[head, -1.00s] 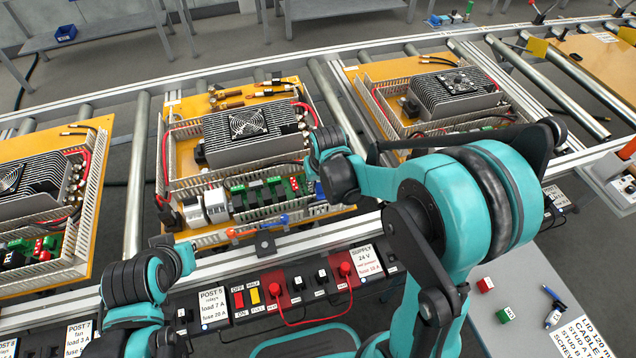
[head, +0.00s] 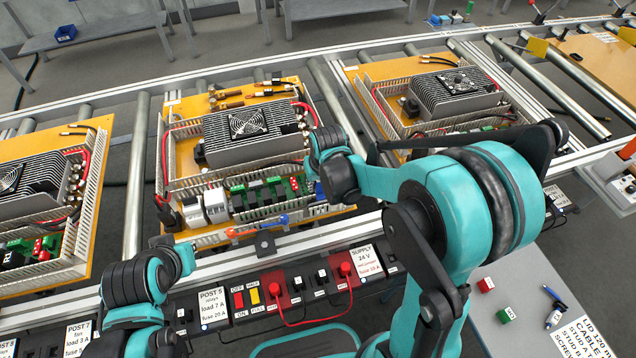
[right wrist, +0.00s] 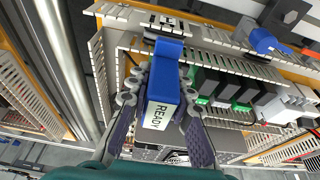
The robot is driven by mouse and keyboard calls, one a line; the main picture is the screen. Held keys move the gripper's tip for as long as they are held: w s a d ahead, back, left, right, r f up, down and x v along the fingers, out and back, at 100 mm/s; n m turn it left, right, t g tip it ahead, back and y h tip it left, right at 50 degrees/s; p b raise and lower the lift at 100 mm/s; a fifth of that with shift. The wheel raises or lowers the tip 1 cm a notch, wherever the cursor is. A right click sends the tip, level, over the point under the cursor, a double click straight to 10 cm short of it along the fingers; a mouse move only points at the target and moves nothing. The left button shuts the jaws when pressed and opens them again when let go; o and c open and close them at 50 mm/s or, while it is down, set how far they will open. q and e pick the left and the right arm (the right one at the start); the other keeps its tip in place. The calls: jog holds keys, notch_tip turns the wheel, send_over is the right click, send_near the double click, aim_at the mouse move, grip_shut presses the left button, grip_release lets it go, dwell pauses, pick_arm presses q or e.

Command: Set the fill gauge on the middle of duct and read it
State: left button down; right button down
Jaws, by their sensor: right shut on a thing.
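The fill gauge (right wrist: 163,90) is a blue block with a white face marked READY in the right wrist view. My right gripper (right wrist: 160,104) is shut on it, one finger on each side. The slotted grey duct (right wrist: 215,62) runs behind and beside the gauge; I cannot tell whether they touch. In the head view, my right gripper (head: 322,180) is over the right end of the lower duct on the middle panel (head: 188,105), largely hidden by its own wrist. My left arm is at the lower left; its fingers cannot be made out clearly.
A finned heat sink with a fan (head: 250,125) stands on the middle panel above a row of terminal modules (head: 265,193). A blue and orange tool (head: 262,225) lies at the panel's front edge. A labelled control strip with red plugs (head: 297,285) runs along the front.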

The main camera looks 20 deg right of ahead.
aim_at(318, 194)
jog(key=shift+f+b, duration=2.3)
jog(key=shift+f, duration=0.45)
jog(key=c, duration=1.3)
grip_release()
jog(key=v, duration=1.2)
jog(key=shift+s+d+r+t, duration=0.15)
jog(key=shift+s+d+t, duration=0.4)
jog(key=shift+s, duration=1.75)
jog(key=shift+s+d+r+t, duration=0.25)
jog(key=shift+s+t, duration=0.55)
jog(key=shift+s, duration=1.55)
jog(key=shift+s+d+r+t, duration=0.1)
jog(key=shift+s+d+t, duration=0.5)
jog(key=shift+s, duration=1.7)
jog(key=shift+a, duration=0.1)
